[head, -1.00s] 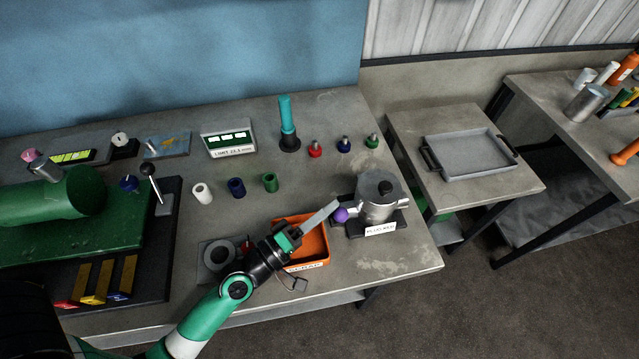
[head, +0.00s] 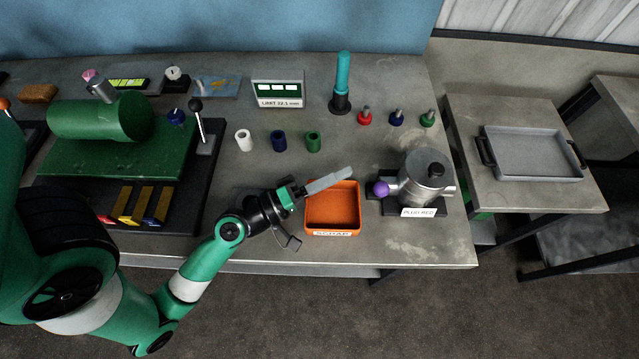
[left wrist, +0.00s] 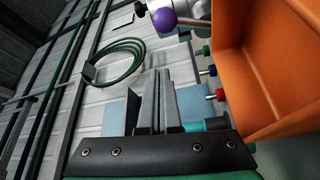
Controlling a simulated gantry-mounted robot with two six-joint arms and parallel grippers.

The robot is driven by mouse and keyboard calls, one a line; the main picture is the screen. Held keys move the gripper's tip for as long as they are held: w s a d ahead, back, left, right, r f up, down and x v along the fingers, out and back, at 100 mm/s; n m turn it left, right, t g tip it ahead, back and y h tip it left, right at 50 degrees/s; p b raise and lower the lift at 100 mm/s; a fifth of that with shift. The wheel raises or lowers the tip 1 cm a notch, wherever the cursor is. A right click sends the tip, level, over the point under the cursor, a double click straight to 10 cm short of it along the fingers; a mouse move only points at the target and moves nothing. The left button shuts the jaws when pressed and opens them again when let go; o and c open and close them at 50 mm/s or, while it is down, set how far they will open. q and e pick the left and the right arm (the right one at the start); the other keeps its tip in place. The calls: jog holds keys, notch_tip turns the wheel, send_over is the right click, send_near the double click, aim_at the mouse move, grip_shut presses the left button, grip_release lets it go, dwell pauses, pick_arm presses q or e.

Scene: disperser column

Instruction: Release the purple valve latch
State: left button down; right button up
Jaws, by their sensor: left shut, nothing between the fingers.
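The purple ball knob of the valve latch (head: 381,188) sits at the left side of a metal canister (head: 426,176), which stands on a dark base labelled "PLUG RED". In the left wrist view the purple knob (left wrist: 163,19) is at the top, beyond the fingertips, with part of the metal body beside it. My left gripper (head: 350,172) is shut and empty. Its long grey fingers point right over the orange bin, and their tips are a short gap left of the knob. The shut fingers also show in the left wrist view (left wrist: 157,74). My right gripper is not in view.
An orange scrap bin (head: 333,231) lies below my left fingers. Red, blue and green knobbed pieces (head: 397,118) and a teal-handled tool (head: 342,80) stand behind. White, blue and green sleeves (head: 279,141) stand left. A grey tray (head: 533,153) is on the right side table.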

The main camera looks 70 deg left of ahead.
pick_arm(q)
jog(key=s, duration=0.1)
jog(key=s+f+b, duration=0.1)
jog(key=shift+s+a+f, duration=0.1)
jog(key=shift+s+a, duration=0.1)
jog(key=shift+s, duration=0.1)
jog(key=shift+s+d, duration=0.1)
jog(key=shift+s, duration=0.4)
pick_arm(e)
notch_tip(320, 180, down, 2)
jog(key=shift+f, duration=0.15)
